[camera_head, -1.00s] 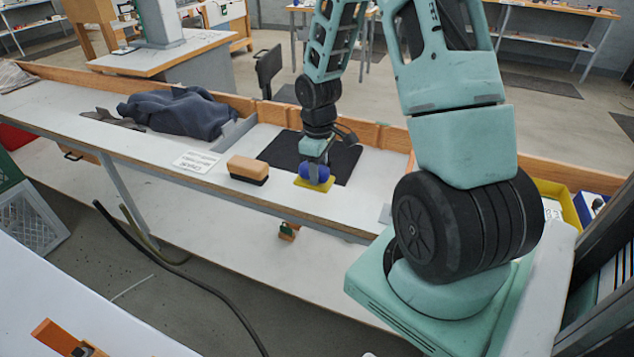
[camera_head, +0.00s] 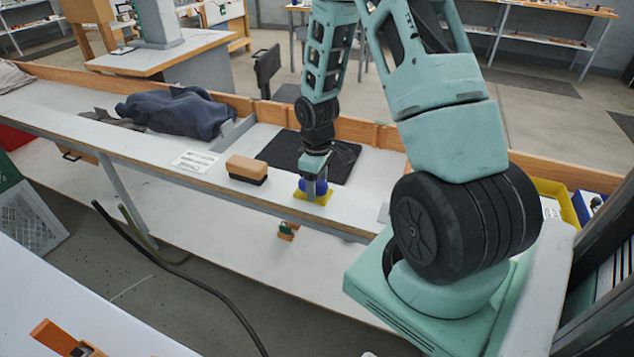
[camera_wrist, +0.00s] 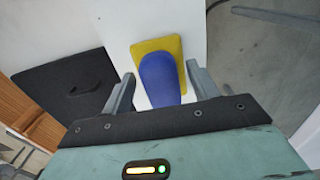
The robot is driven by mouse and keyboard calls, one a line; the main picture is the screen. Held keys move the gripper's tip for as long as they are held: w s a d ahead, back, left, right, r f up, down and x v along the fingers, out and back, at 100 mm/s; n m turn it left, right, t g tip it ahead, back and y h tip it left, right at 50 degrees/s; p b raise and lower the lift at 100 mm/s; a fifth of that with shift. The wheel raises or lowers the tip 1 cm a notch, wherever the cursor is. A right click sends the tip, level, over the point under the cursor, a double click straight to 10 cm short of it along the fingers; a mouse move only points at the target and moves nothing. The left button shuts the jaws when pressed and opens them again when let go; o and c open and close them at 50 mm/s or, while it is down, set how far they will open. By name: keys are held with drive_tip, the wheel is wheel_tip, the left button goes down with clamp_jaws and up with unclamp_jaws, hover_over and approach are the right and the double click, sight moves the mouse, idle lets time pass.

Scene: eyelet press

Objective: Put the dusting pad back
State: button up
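The dusting pad, with a rounded blue handle on a flat yellow base (camera_head: 325,197), rests on the white bench near its front edge. In the wrist view its blue handle (camera_wrist: 161,78) points down between my fingers and its yellow base (camera_wrist: 172,47) lies beyond. My gripper (camera_head: 314,192) points down over the pad and partly hides it. In the wrist view my gripper (camera_wrist: 160,86) is open, one finger on each side of the blue handle, with pale gaps showing on both sides.
A black mat (camera_head: 340,165) lies just behind the pad. A wood-topped block with a dark underside (camera_head: 247,169) and a white printed card (camera_head: 195,161) sit to the left. A dark blue cloth heap (camera_head: 180,110) lies farther left. A wooden ledge runs along the bench's back.

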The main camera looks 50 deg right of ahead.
wheel_tip(320, 180, up, 12)
drive_tip(key=s+a+r+n, duration=0.1)
drive_tip(key=s+a+r, duration=0.15)
drive_tip(key=a, duration=0.85)
drive_tip(key=s+a+r+n, duration=0.1)
drive_tip(key=a+r, duration=0.2)
drive_tip(key=a, duration=0.9)
drive_tip(key=s+a+r+n, duration=0.1)
drive_tip(key=s+a+r, duration=0.1)
drive_tip(key=s+a, duration=0.9)
drive_tip(key=s, duration=0.3)
drive_tip(key=shift+s+a+n+y, duration=0.15)
drive_tip(key=shift+s+n+y, duration=0.15)
drive_tip(key=shift+s+n, duration=0.1)
